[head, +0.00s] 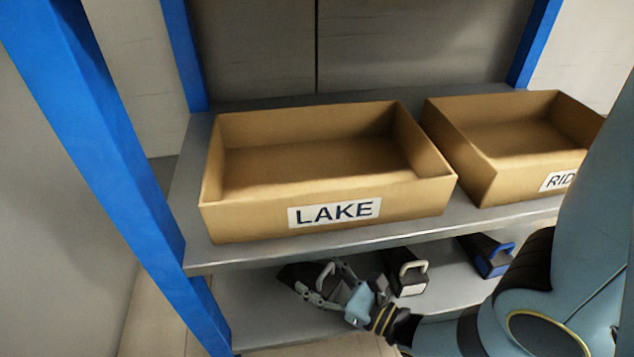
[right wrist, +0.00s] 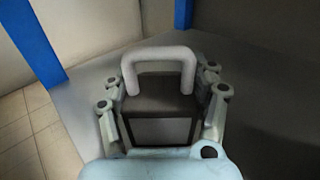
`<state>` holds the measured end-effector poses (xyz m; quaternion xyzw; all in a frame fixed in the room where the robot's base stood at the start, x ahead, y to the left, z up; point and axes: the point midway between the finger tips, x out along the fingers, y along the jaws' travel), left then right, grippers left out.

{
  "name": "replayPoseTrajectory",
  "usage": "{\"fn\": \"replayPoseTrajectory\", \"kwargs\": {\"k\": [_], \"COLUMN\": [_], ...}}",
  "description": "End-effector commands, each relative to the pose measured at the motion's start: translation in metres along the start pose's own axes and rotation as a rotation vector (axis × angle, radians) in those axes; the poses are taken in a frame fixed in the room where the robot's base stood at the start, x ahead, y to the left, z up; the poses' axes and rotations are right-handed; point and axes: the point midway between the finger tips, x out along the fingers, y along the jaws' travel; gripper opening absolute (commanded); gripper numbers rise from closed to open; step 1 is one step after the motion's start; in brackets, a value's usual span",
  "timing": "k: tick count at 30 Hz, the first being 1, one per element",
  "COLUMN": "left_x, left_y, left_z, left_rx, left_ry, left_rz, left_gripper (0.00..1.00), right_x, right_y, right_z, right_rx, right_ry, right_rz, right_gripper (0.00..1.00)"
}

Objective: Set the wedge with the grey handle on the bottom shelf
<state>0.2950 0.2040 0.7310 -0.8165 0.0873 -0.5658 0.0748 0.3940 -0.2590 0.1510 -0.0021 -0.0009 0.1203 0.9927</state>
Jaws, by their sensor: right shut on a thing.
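The wedge with the grey handle is a dark block (right wrist: 160,104) with a light grey loop handle, seen close up in the right wrist view. My right gripper (head: 322,283) is shut on it, with fingers on both sides of the block. In the head view the dark wedge (head: 294,274) is partly hidden behind the gripper, at the left part of the bottom shelf (head: 248,318). I cannot tell whether its underside touches the shelf. My left gripper is not in view.
To the right on the bottom shelf are a dark wedge with a pale handle (head: 408,283) and one with a blue handle (head: 488,256). Above, the upper shelf (head: 190,215) holds a LAKE crate (head: 250,222) and a second crate (head: 480,180). A blue post (head: 100,130) stands left.

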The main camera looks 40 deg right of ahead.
Motion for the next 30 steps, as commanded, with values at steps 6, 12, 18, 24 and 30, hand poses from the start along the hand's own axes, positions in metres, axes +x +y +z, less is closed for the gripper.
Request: {"fn": "replayPoseTrajectory", "kwargs": {"k": [6, 12, 18, 24, 30], "left_x": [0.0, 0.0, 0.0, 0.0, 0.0], "left_y": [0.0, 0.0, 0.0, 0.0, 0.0], "left_z": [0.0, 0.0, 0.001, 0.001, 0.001], "left_rx": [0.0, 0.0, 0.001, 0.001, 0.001], "left_ry": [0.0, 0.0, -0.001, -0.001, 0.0], "left_rz": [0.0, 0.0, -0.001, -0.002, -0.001], "left_gripper": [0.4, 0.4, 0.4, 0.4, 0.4], "right_x": [-0.001, -0.001, -0.002, -0.017, -0.061], "right_y": [0.002, 0.002, 0.002, 0.002, 0.002], "right_z": [-0.001, -0.001, -0.002, -0.003, -0.003], "right_rx": [0.0, 0.0, 0.0, 0.0, 0.0], "right_ry": [-0.004, -0.003, 0.001, 0.003, 0.005], "right_rz": [0.001, 0.001, 0.001, 0.001, 0.002], "right_gripper": [0.64, 0.86, 0.86, 0.86, 0.86]}}
